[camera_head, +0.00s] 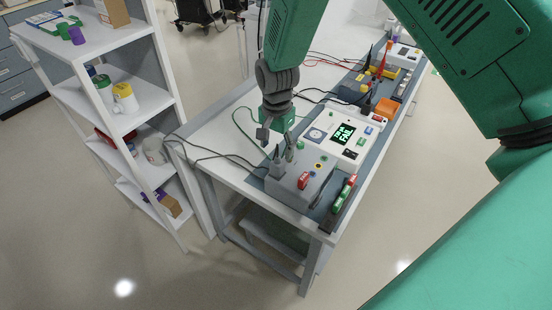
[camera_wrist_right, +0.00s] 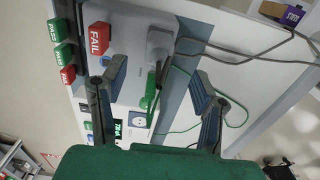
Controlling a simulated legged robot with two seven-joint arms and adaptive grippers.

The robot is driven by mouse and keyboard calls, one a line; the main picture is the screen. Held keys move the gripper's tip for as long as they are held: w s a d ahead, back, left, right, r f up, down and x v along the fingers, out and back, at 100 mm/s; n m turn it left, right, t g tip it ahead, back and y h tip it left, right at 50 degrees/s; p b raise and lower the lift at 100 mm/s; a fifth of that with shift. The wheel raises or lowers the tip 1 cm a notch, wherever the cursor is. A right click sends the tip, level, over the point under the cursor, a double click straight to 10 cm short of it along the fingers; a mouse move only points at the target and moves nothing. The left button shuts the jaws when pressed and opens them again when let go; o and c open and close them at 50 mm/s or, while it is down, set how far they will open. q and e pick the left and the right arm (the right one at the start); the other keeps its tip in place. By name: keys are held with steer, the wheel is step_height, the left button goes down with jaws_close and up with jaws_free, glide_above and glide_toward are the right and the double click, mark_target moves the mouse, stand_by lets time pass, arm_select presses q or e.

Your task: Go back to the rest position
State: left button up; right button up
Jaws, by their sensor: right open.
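My right gripper (camera_head: 277,146) hangs from the top over the near end of the workbench (camera_head: 228,150), fingers pointing down. In the right wrist view its two fingers (camera_wrist_right: 158,88) are spread, with nothing held between them. Below lies a grey box (camera_head: 287,185) bearing a red FAIL block (camera_head: 303,180); the block also shows in the wrist view (camera_wrist_right: 97,38). A dark grey plug (camera_head: 277,163) with a cable stands on the box close under the fingers. Whether it touches them cannot be told. My left gripper is out of view.
A rack of green and red blocks (camera_head: 345,193) lies along the bench edge. Loose cables cross the bench. A white shelf unit (camera_head: 130,120) stands left; the floor in front is clear.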

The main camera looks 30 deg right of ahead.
step_height(320, 180, up, 5)
steer(key=shift+f, duration=0.1)
steer(key=s+f+n, duration=0.5)
steer(key=s+f, duration=0.8)
steer(key=s+a+f+n, duration=0.15)
steer(key=s+n, duration=0.25)
steer(key=s, duration=0.6)
steer(key=s+a+f+n, duration=0.1)
steer(key=s+f+n, duration=0.25)
steer(key=s, duration=0.75)
steer(key=w+f+n+b, duration=0.1)
steer(key=w+f+b, duration=0.3)
steer(key=f+b, duration=0.7)
steer(key=shift+a+f+n+t+b, duration=0.3)
steer(key=shift+f+n+b, duration=0.05)
steer(key=shift+b, duration=0.55)
